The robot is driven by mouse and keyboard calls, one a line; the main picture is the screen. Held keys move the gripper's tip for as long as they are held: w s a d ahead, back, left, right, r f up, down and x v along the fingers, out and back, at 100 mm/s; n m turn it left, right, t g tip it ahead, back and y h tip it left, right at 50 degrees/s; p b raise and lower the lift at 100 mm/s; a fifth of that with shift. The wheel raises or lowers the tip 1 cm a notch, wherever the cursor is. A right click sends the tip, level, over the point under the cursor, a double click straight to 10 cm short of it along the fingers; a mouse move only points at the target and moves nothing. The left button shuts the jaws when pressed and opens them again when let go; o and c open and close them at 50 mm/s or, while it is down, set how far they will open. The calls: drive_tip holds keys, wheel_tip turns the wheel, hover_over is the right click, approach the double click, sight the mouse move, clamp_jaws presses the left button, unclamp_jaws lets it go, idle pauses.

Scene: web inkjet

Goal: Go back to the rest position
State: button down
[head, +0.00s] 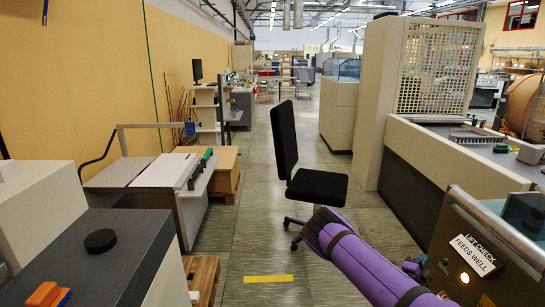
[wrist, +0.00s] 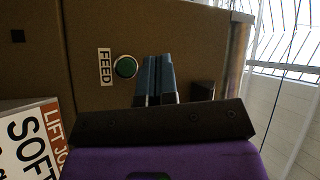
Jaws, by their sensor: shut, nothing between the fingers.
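In the wrist view my gripper (wrist: 158,70) is shut, its two blue fingers together with nothing between them. The fingertips are in front of a brown panel (wrist: 200,35), just right of a green round button (wrist: 125,67) labelled FEED (wrist: 105,67). I cannot tell whether they touch the panel.
A white sign (wrist: 30,140) is at the wrist view's lower left. A black office chair (head: 318,185) stands in the aisle. Grey machines (head: 100,250) line the left.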

drive_tip(key=s+a+r+m+g+y, duration=0.25)
drive_tip(key=s+r+m+g, duration=0.2)
drive_tip(key=r+m, duration=0.55)
drive_tip(key=s+a+r+m+g+y, duration=0.1)
drive_tip(key=s+a+r+m+g, duration=0.4)
drive_tip(key=r+m, duration=0.55)
drive_tip(key=s+r+m+g+y, duration=0.2)
drive_tip(key=s+r+m+g, duration=0.1)
drive_tip(key=r+m+g, duration=0.55)
drive_tip(key=s+a+r+m+t+y, duration=1.1)
drive_tip(key=s+a+r+m, duration=0.7)
drive_tip(key=s+a+r, duration=0.2)
drive_tip(key=shift+s+a+r+m, duration=0.35)
drive_tip(key=shift+s+a, duration=0.8)
drive_tip(key=shift+s, duration=1.2)
drive_tip(key=shift+f+y, duration=0.1)
drive_tip(key=shift+y, duration=0.15)
